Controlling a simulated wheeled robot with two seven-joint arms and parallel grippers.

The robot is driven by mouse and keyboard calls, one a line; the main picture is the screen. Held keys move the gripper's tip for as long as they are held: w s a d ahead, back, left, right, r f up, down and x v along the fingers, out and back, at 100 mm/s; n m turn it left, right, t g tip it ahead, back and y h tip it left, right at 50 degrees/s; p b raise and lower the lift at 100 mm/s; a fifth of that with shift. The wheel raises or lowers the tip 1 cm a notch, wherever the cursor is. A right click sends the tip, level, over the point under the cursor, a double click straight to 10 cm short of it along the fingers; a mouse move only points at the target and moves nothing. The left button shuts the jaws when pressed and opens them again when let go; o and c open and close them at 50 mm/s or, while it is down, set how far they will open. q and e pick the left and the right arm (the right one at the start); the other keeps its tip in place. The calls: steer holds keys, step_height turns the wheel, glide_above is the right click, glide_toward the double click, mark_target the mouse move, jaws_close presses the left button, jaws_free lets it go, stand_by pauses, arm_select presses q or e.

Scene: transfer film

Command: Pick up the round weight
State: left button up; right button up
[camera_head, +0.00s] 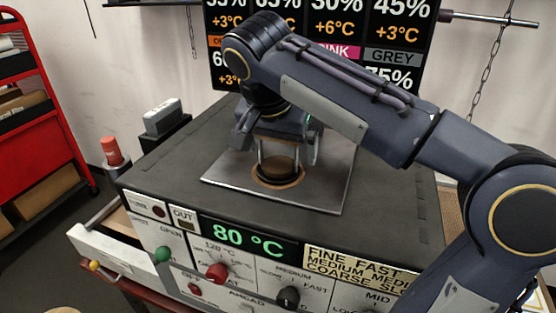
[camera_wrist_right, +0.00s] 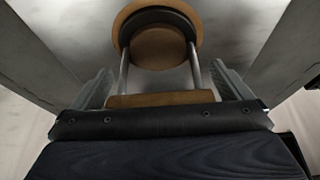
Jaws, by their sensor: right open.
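The round weight (camera_head: 278,170) sits on a square metal plate (camera_head: 325,195) on top of the machine. It is a dark disc with a brown-orange rim, and two upright metal posts rise from it. In the right wrist view the weight (camera_wrist_right: 160,47) shows its posts and a brown crossbar handle. My right gripper (camera_head: 278,140) is right above the weight. In the wrist view its fingers (camera_wrist_right: 162,75) are open, one on each side of the posts and handle. Contact between fingers and handle cannot be told. My left gripper is not in view.
The machine's front panel (camera_head: 240,240) has knobs and an 80 °C display. A grey box (camera_head: 163,118) and an orange-red cylinder (camera_head: 111,150) stand at the left. A red rack (camera_head: 45,100) is far left. A lit board (camera_head: 400,50) hangs behind.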

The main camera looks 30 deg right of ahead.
steer(key=c, duration=1.6)
steer(key=shift+r, duration=0.1)
steer(key=shift+c, duration=0.3)
